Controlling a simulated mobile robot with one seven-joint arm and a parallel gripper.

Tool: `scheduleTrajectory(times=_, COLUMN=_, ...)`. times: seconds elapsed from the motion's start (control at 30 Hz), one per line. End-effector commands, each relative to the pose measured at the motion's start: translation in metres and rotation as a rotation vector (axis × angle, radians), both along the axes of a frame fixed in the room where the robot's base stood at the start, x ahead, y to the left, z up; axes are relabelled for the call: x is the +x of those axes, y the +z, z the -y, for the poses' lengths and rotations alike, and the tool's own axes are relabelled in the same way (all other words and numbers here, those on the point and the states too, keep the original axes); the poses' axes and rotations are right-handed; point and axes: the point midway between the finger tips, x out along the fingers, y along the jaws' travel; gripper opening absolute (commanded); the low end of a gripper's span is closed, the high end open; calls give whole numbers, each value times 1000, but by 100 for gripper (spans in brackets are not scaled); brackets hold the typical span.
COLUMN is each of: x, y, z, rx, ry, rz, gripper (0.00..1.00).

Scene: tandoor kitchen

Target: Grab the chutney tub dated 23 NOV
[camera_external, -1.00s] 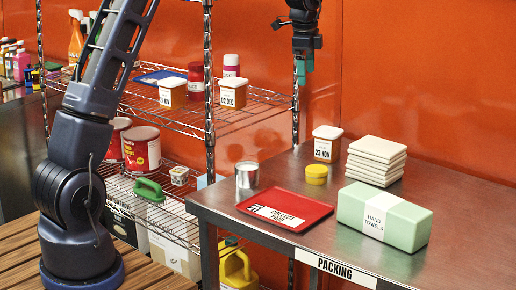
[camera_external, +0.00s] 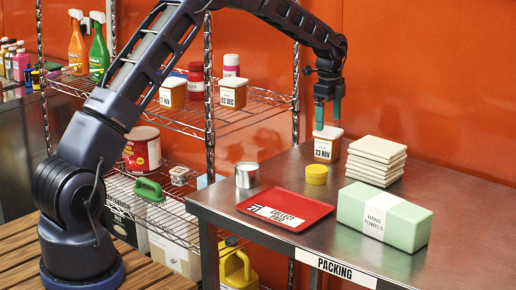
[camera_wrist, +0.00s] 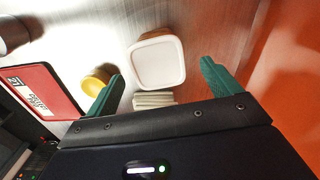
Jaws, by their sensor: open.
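The chutney tub labelled 23 NOV (camera_external: 323,149) stands upright on the steel packing table, with a white lid and an orange-brown body. My gripper (camera_external: 328,118) is above it, fingers pointing down, open and empty. In the wrist view the tub's white lid (camera_wrist: 158,62) lies ahead of my gripper (camera_wrist: 160,85), between the lines of the two green fingers. I cannot tell the exact height gap. Two similar tubs stand on the wire shelf, one labelled 02 DEC (camera_external: 233,93) and one with a label ending in NOV (camera_external: 173,93).
A yellow round tub (camera_external: 317,175) and a stack of pale tiles (camera_external: 376,160) stand close to the tub. A red tray (camera_external: 252,203), a metal can (camera_external: 247,175) and a green hand-towel pack (camera_external: 384,217) are also on the table. The orange wall is close behind.

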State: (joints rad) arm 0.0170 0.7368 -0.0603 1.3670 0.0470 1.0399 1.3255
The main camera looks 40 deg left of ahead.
Motion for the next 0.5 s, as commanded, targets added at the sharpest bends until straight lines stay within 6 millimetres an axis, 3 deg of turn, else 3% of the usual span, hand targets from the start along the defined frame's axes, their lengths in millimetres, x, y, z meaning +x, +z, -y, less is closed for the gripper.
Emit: scheduleTrajectory(times=0.5, x=-4, y=-51, z=5, rx=1, ry=0, rz=-1, gripper=89)
